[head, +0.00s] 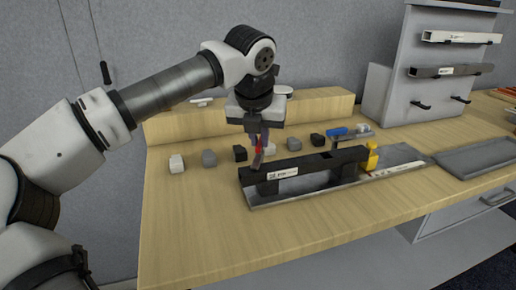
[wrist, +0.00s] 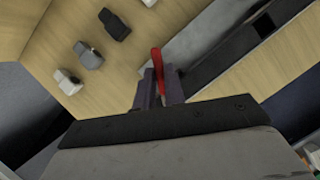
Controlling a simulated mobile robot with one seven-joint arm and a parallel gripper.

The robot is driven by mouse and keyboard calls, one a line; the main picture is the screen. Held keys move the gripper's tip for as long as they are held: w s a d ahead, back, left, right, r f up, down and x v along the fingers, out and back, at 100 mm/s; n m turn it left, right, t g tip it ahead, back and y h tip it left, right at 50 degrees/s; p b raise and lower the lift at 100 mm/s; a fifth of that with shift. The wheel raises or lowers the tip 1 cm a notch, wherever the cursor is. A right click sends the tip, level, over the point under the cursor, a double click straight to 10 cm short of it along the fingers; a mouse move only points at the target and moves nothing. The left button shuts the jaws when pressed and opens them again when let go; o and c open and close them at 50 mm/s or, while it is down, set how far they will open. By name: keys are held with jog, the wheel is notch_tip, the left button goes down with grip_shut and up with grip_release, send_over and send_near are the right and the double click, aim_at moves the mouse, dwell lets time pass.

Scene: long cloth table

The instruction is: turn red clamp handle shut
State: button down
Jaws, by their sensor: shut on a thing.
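The red clamp handle (wrist: 157,62) shows between my gripper's fingers in the wrist view, with its red tip standing out past them. In the head view only a small red part of the handle (head: 258,147) shows beside the fingers. My gripper (head: 257,158) points down at the left end of the black bar fixture and is shut on the red handle. It also shows in the wrist view (wrist: 160,88). The black bar fixture (head: 315,163) lies on a grey metal plate (head: 262,200). The clamp's base is hidden behind my gripper and the bar.
A yellow clamp (head: 372,157) stands at the bar's right end. A blue-handled clamp (head: 338,131) is behind it. Several grey, black and white blocks (head: 209,158) stand in a row behind the bar. A grey tray (head: 478,157) lies at right. The table's front left is clear.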

jog(key=n+y+b, duration=0.1)
jog(key=n, duration=0.2)
jog(key=shift+d+b, duration=0.15)
jog(key=shift+b, duration=0.2)
jog(key=shift+d+n+y, duration=0.1)
jog(key=shift+n+y, duration=0.6)
jog(key=shift+n, duration=0.7)
jog(key=c, duration=1.5)
grip_release()
jog(key=shift+r, duration=0.15)
jog(key=p+v, duration=0.1)
jog(key=v, duration=1.2)
jog(key=shift+d+r, duration=0.1)
jog(key=shift+r, duration=0.2)
